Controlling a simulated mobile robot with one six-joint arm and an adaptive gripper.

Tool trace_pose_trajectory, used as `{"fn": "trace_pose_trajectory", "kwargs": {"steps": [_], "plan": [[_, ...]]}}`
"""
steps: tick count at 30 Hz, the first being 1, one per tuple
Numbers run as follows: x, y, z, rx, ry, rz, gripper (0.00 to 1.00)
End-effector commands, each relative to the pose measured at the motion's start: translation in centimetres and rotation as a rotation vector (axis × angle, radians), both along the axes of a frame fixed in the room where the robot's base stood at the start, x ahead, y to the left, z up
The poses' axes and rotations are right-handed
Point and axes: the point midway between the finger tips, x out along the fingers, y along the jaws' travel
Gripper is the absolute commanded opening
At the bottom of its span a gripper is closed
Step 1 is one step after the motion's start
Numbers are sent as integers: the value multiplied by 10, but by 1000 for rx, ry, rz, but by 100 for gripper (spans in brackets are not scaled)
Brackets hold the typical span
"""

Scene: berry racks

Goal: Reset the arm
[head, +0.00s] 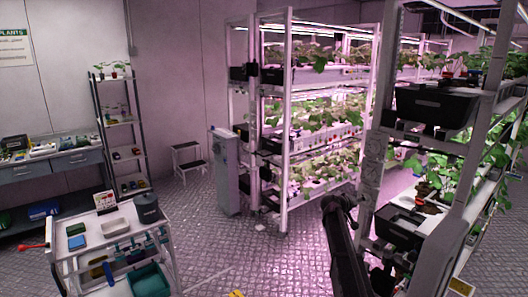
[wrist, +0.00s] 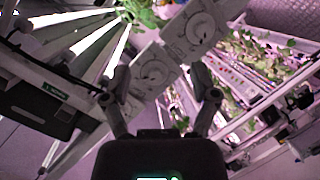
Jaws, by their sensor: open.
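My gripper (wrist: 160,74) is open in the wrist view, its two dark fingers spread apart with nothing held between them. Behind the fingers is a pale panel (wrist: 182,38) with round fittings, part of a rack structure. In the head view, my dark arm rises at the lower middle, in front of the right rack (head: 372,165). I cannot make out the fingers in the head view.
A lit plant rack (head: 284,120) stands at the centre back. The right rack holds black bins (head: 432,106) and plants close to my arm. A white cart (head: 100,222) with trays is at lower left. The patterned floor (head: 215,240) between is mostly clear.

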Motion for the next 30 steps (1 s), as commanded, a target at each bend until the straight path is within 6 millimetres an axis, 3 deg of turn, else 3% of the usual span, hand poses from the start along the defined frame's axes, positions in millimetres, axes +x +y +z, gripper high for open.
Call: {"fn": "trace_pose_trajectory", "kwargs": {"steps": [1, 11, 21, 27, 30], "plan": [[-31, 9, -10, 50, 25, -16, 77], [-170, 72, -75, 401, 244, -73, 77], [-317, 160, -122, 771, 528, -15, 77], [-387, 207, -132, 948, 677, 62, 77], [-407, 222, -133, 1002, 723, 92, 77]]}}
